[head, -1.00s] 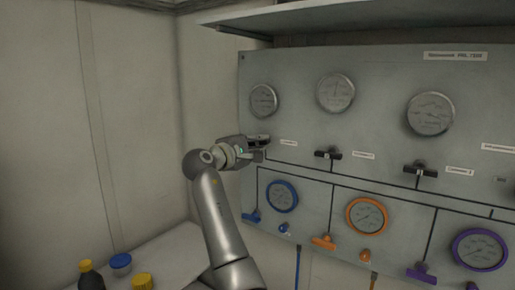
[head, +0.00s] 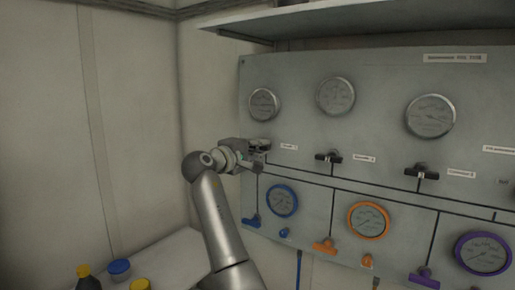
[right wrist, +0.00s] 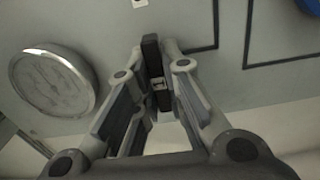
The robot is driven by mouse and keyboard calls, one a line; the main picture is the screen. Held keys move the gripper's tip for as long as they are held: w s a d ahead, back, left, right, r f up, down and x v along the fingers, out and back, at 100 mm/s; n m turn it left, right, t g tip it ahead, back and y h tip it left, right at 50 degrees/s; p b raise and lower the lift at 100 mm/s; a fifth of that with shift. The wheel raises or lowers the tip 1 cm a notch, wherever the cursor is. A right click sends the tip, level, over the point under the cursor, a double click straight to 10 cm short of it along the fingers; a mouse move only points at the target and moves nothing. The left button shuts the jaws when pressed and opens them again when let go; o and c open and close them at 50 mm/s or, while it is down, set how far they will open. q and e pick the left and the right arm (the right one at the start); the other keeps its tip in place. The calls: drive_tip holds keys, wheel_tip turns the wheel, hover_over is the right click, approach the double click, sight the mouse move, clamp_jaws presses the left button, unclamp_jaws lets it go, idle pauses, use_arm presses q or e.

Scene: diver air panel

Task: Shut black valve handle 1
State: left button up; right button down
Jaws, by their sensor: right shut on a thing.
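The black valve handle (right wrist: 152,58) at the left end of the black-handle row stands between my fingertips in the right wrist view. It appears there as a dark bar, upright in the picture. My right gripper (right wrist: 157,72) is shut on it. In the head view my right gripper (head: 260,152) is at the panel's left side, below the leftmost grey gauge, and mostly hides this handle. My left gripper is not in view.
Two more black valve handles, (head: 328,157) and (head: 422,172), sit to the right on the grey panel (head: 385,75). Below are blue (head: 283,200), orange (head: 369,220) and purple (head: 483,253) gauges with coloured handles. A shelf juts out above. Bottles and lids stand at the lower left.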

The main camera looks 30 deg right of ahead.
drive_tip(key=c, duration=1.5)
unclamp_jaws()
drive_tip(key=v, duration=1.2)
drive_tip(key=shift+f, duration=0.2)
